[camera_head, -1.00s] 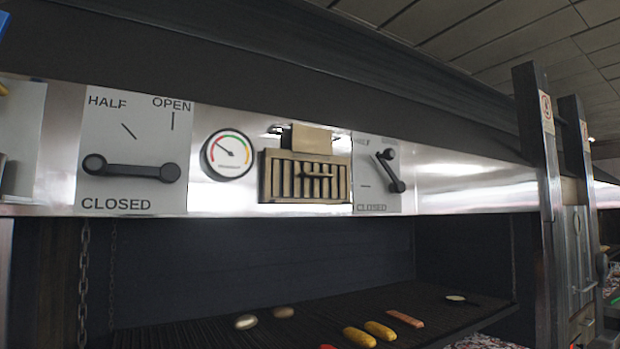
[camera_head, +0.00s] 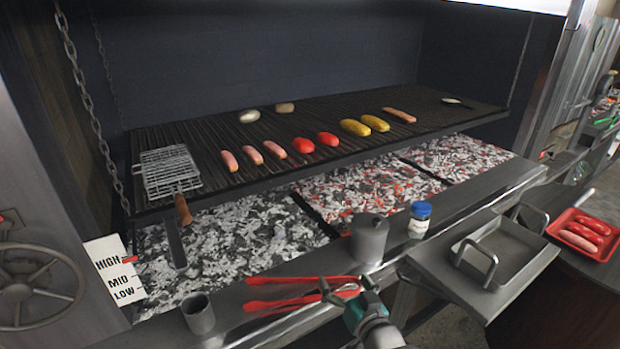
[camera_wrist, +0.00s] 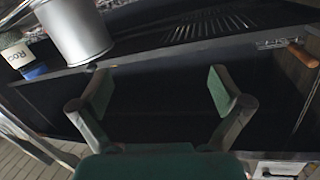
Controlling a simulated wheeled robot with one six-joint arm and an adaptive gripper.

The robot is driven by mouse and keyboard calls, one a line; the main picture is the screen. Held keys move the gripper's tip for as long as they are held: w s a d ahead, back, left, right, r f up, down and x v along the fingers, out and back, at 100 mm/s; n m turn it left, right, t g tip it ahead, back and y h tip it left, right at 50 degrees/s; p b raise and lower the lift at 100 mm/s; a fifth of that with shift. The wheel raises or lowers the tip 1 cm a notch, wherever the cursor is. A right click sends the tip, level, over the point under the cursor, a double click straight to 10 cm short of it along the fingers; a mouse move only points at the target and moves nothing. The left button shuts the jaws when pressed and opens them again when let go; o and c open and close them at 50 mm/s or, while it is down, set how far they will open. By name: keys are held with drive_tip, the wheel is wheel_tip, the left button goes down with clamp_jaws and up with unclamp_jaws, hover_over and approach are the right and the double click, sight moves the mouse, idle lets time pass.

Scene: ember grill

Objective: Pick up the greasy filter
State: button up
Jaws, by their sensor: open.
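The greasy filter does not show in either current view. The hood front where a slatted filter hung a second ago is above the head view's frame. My gripper (camera_head: 342,292) is low at the front ledge of the grill, close to the red tongs. In the wrist view my gripper (camera_wrist: 162,92) has its two green-padded fingers spread wide, with nothing between them.
A metal pot (camera_head: 369,238) and a blue-lidded jar (camera_head: 420,219) stand on the ledge beside my gripper. Red tongs (camera_head: 300,280) lie there too. The grate (camera_head: 360,107) holds sausages and vegetables above glowing coals. A steel tray (camera_head: 500,246) is at right.

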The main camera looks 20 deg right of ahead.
drive_tip(key=w+d+r+n+y, duration=0.1)
drive_tip(key=w+r, duration=0.4)
drive_tip(key=r, duration=0.5)
drive_tip(key=w+d+r+t, duration=0.1)
drive_tip(key=w+r, duration=0.3)
drive_tip(key=r, duration=0.6)
drive_tip(key=w+d+r+n+y, duration=0.1)
drive_tip(key=w+r, duration=0.4)
drive_tip(key=r, duration=0.6)
drive_tip(key=s+r+n+y, duration=0.1)
drive_tip(key=s+r, duration=0.2)
drive_tip(key=r, duration=0.8)
drive_tip(key=s+a+r+n, duration=0.1)
drive_tip(key=s+r, duration=0.2)
drive_tip(key=r, duration=0.9)
drive_tip(key=s+r+n+y, duration=0.1)
drive_tip(key=s+r, duration=0.2)
drive_tip(key=r, duration=0.8)
drive_tip(key=shift+a+x, duration=0.15)
drive_tip(key=shift+x, duration=2.65)
drive_tip(key=shift+a+x, duration=0.15)
drive_tip(key=shift+x, duration=2.6)
drive_tip(key=c, duration=1.5)
drive_tip(key=shift+r, duration=0.1)
drive_tip(key=shift+c, duration=0.5)
